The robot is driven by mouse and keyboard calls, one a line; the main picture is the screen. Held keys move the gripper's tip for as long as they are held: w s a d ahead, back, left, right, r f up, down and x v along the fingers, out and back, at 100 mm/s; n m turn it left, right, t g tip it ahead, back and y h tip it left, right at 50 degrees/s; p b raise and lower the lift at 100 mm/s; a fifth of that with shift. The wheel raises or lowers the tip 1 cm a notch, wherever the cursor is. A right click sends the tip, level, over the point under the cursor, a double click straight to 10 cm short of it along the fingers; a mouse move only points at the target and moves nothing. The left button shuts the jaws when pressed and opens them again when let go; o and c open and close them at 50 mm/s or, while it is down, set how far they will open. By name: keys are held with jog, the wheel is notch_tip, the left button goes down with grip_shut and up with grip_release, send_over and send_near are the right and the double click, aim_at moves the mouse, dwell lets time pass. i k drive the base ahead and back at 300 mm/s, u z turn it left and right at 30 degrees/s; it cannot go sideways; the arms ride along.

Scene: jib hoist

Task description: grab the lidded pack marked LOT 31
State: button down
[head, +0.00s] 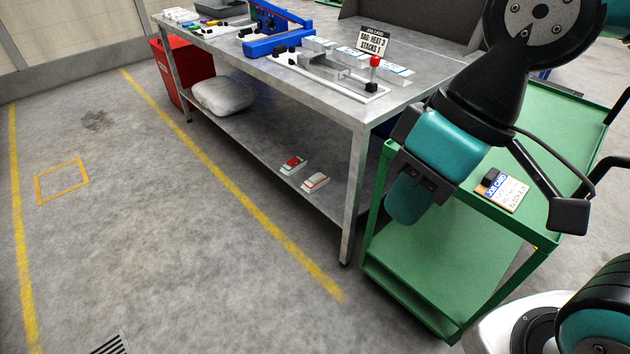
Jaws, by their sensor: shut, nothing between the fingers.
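Two small packs lie side by side on the lower shelf of the steel bench. One pack (293,164) has a red top and white sides. My gripper (408,202) is at the end of the teal and black arm, in front of the green cart and right of the packs. It is shut and empty, well apart from them. Its fingertips are not clear at this angle.
The steel bench (205,47) has a leg (352,200) right of the packs. Its top carries a blue fixture, trays and a job sign (374,40). A white sack (222,96) lies further left on the shelf. The green cart (440,255) stands close right. Floor in front is clear.

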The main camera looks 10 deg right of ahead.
aim_at(293, 165)
jog(key=u, duration=0.35)
jog(key=i, duration=0.5)
jog(key=u, duration=1.1)
jog(key=i, duration=2.1)
jog(key=z, duration=1)
jog(key=i, duration=0.8)
jog(key=z, duration=0.8)
